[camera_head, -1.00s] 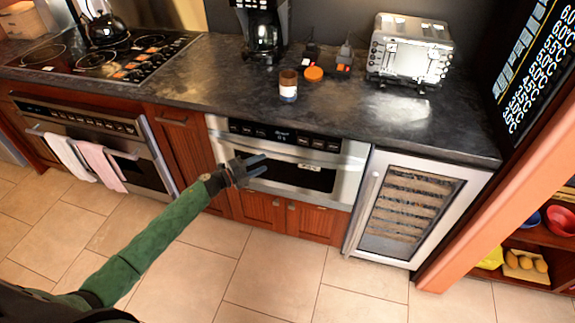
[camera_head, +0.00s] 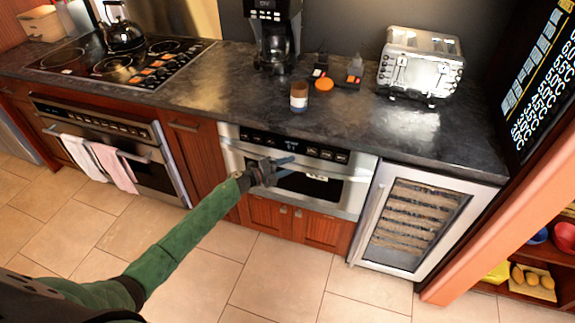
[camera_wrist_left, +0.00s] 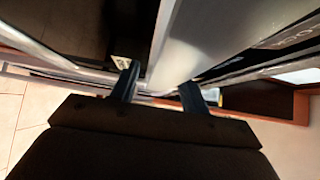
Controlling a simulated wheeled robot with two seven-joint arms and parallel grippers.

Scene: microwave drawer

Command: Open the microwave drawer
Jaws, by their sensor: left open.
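The microwave drawer (camera_head: 342,196) is a steel unit built in under the counter, with a dark window and a black control strip (camera_head: 290,146) above it. Its front looks flush with the cabinet. A horizontal handle bar (camera_head: 335,176) runs across the top of its front. My left gripper (camera_head: 288,167) is open at the left part of the handle. In the left wrist view, the fingers (camera_wrist_left: 157,88) stand apart with a pale steel bar (camera_wrist_left: 190,45) running up between them; contact cannot be told. My right gripper is not in view.
A wine cooler (camera_head: 412,222) stands right of the drawer, and an oven (camera_head: 110,150) with towels is on the left. A coffee maker (camera_head: 273,35), a jar (camera_head: 299,97) and a toaster (camera_head: 420,65) stand on the counter. The tiled floor (camera_head: 275,270) in front is clear.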

